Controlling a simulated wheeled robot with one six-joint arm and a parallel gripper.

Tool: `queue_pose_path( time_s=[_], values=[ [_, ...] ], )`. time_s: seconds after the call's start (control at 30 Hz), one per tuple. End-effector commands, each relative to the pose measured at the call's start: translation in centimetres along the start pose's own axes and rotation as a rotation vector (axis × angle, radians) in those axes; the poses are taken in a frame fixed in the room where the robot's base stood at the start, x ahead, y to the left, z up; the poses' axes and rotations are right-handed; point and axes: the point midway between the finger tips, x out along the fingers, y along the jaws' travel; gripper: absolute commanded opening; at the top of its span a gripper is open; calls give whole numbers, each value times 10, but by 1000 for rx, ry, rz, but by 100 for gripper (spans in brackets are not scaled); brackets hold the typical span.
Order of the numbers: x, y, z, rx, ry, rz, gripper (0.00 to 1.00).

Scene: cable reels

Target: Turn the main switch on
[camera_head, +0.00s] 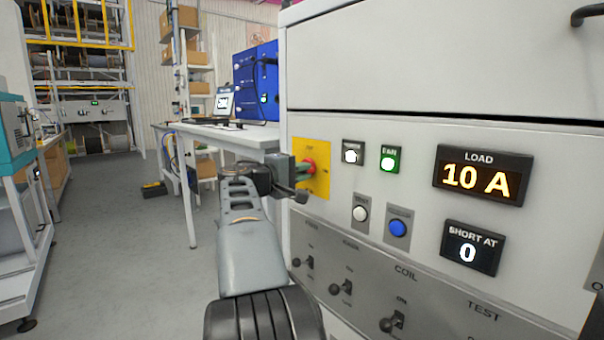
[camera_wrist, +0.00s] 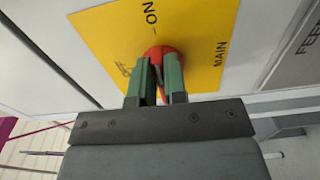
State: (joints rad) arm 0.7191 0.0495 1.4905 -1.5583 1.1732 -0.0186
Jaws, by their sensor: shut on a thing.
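The main switch is a red knob (camera_head: 309,167) on a yellow plate (camera_head: 322,185) at the left end of the cabinet's front panel. In the wrist view the red knob (camera_wrist: 160,54) sits on the yellow plate (camera_wrist: 205,25), which reads "MAIN" and "ON". My gripper (camera_head: 306,170) reaches the knob from the left in the head view. Its green fingers (camera_wrist: 160,72) are shut on the knob, one on each side. The fingers hide part of the knob, so its exact angle is hard to tell.
The grey cabinet panel (camera_head: 415,150) carries a LOAD display (camera_head: 482,176) reading 10 A and a SHORT AT display (camera_head: 472,248) reading 0. A lit green button (camera_head: 389,160), a blue button (camera_head: 398,228) and toggle switches (camera_head: 397,321) are nearby. A white table (camera_head: 230,134) stands behind my arm.

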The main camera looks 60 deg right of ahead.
Motion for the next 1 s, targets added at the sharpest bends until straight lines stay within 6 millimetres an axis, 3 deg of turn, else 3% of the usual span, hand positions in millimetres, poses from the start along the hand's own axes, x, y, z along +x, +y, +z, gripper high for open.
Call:
queue_pose_path(
  time_s=[0.23, 0.27, 0.5, 0.8, 1.0],
  values=[
    [0, -2, 1, 2, -4, -4, 0],
    [0, -2, 0, 1, -4, -4, 16],
    [0, -1, 0, 1, -2, -2, 38],
    [-4, 0, 0, 1, 1, -1, 38],
    [-31, 2, 0, 1, 4, 0, 38]
  ],
)
